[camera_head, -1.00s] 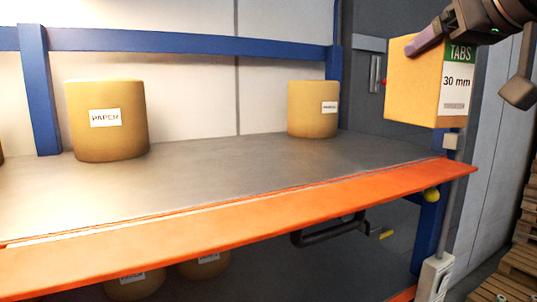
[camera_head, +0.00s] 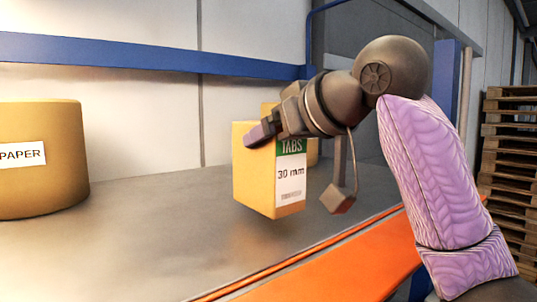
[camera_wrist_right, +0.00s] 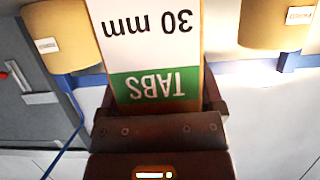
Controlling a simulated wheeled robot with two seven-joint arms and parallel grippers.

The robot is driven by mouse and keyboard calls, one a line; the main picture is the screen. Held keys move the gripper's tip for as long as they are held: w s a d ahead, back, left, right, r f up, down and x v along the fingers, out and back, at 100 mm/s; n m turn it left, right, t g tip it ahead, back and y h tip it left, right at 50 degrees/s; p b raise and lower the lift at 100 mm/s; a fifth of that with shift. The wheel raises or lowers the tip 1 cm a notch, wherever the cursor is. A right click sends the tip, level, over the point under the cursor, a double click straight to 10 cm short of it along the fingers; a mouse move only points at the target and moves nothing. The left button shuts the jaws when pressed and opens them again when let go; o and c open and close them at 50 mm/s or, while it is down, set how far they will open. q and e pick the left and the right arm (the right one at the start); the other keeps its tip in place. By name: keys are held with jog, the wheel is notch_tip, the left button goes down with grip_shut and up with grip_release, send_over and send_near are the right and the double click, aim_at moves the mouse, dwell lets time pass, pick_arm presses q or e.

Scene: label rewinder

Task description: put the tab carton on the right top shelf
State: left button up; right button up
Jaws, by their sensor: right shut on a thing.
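The tab carton (camera_head: 255,175) is a yellow-brown box with a green and white label reading TABS 30 mm. My right gripper (camera_head: 268,134) is shut on its upper part. The carton is upright over the grey top shelf (camera_head: 130,255) and looks slightly above the surface; I cannot tell whether its base touches. In the right wrist view the carton label (camera_wrist_right: 155,50) appears upside down between the fingers (camera_wrist_right: 160,100). My left gripper is not in view.
A large paper roll (camera_head: 40,165) stands on the shelf at left. Another roll (camera_head: 312,152) is mostly hidden behind the carton. An orange edge strip (camera_head: 340,268) runs along the shelf front. Shelf between the left roll and carton is bare. Wooden pallets (camera_head: 505,150) stand at right.

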jog(key=shift+w+f, duration=0.2)
jog(key=shift+f, duration=0.6)
jog(key=shift+s+a+f, duration=0.1)
jog(key=shift+f, duration=0.05)
jog(key=shift+s, duration=0.25)
jog(key=o, duration=1.3)
jog(key=shift+w+f, duration=0.15)
jog(key=shift+w, duration=0.05)
jog(key=shift+s+r, duration=0.2)
jog(key=shift+r, duration=0.05)
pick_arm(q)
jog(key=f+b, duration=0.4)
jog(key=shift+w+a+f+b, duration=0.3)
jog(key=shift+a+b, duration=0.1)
pick_arm(e)
jog(key=v, duration=1.2)
jog(key=shift+w, duration=0.1)
